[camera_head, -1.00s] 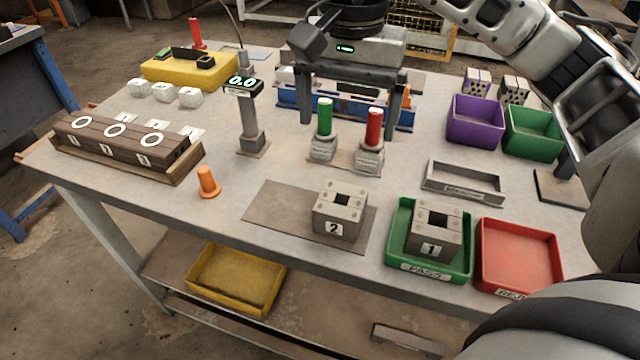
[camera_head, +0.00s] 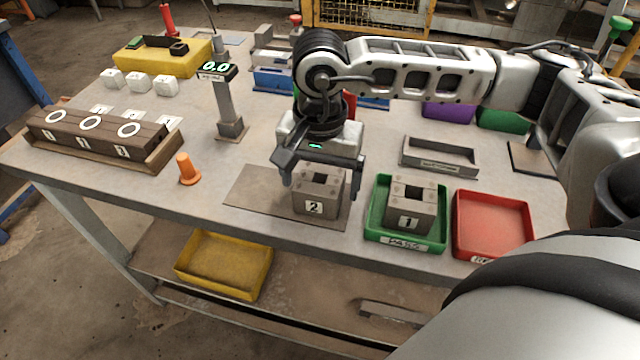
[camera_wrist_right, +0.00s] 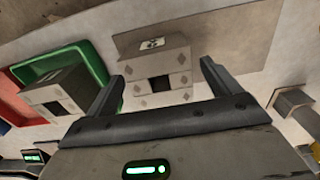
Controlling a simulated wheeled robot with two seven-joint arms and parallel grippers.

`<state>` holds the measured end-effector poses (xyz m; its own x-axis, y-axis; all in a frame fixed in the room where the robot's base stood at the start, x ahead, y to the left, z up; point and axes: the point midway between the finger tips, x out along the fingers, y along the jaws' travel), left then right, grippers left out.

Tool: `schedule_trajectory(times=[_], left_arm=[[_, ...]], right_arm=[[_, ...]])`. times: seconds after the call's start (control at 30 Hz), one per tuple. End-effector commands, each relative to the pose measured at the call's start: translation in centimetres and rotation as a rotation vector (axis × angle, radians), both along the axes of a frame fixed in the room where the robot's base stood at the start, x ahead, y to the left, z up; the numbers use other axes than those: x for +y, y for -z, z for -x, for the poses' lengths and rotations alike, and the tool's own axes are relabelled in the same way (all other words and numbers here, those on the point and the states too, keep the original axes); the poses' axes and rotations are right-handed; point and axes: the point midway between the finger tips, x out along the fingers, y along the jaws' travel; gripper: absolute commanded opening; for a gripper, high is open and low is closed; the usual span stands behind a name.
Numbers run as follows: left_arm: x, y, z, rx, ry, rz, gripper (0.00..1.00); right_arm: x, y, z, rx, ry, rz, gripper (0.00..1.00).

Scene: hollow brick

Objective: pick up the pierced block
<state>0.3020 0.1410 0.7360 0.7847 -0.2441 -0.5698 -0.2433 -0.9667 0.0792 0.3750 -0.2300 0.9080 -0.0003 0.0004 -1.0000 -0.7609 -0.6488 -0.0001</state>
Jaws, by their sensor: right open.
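A grey pierced block marked 2 (camera_head: 318,196) stands upright on a flat mat (camera_head: 252,190) on the workbench. A second pierced block marked 1 (camera_head: 408,210) stands in the green tray (camera_head: 377,236). My right gripper (camera_head: 320,186) is open above block 2, with a finger on either side of its upper part. In the right wrist view, block 2 (camera_wrist_right: 160,60) lies between and just ahead of the open fingers, and I cannot tell whether they touch it. Block 1 (camera_wrist_right: 58,98) shows to the left there. My left gripper is not in view.
A red tray (camera_head: 493,222) sits right of the green tray. An orange cone (camera_head: 187,168) and a post with a 0.0 display (camera_head: 226,105) stand left of the mat. A grey frame (camera_head: 440,156) lies behind the trays. A yellow tray (camera_head: 225,265) is on the lower shelf.

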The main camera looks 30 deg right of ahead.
Motion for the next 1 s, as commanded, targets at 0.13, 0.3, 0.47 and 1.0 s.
schedule_trajectory(times=[0.13,0.3,0.47,1.0], left_arm=[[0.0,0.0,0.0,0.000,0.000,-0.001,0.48],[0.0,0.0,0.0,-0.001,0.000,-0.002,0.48],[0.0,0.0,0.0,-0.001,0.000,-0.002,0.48],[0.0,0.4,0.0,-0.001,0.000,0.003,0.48]], right_arm=[[0.0,0.7,0.0,0.000,0.000,0.001,0.89],[0.0,0.7,0.0,-0.001,0.000,0.001,0.86],[0.0,0.7,0.0,-0.001,0.000,0.001,0.42],[0.0,-0.9,-0.1,-0.006,-0.001,-0.001,0.32]])
